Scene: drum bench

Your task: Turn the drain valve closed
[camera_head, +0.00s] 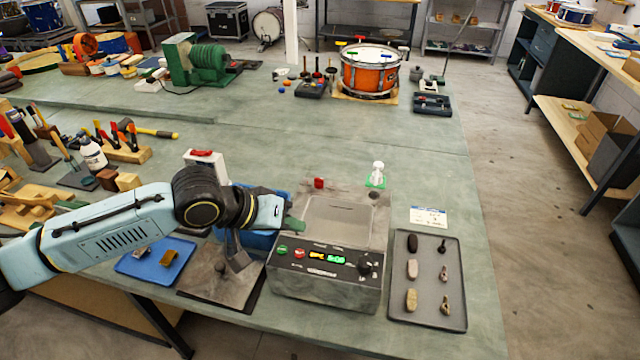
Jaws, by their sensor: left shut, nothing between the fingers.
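The drain valve looks to be the small red handle (319,183) at the back left rim of a grey metal tank unit (325,291); I cannot tell for certain, nor how far it is turned. The arm hides part of the unit's left side. My right gripper is out of view.
A grey tray (459,293) with small parts lies right of the unit. A blue tray (140,262) and a dark metal plate (205,285) lie left of it. A white bottle (376,173) stands behind its right corner.

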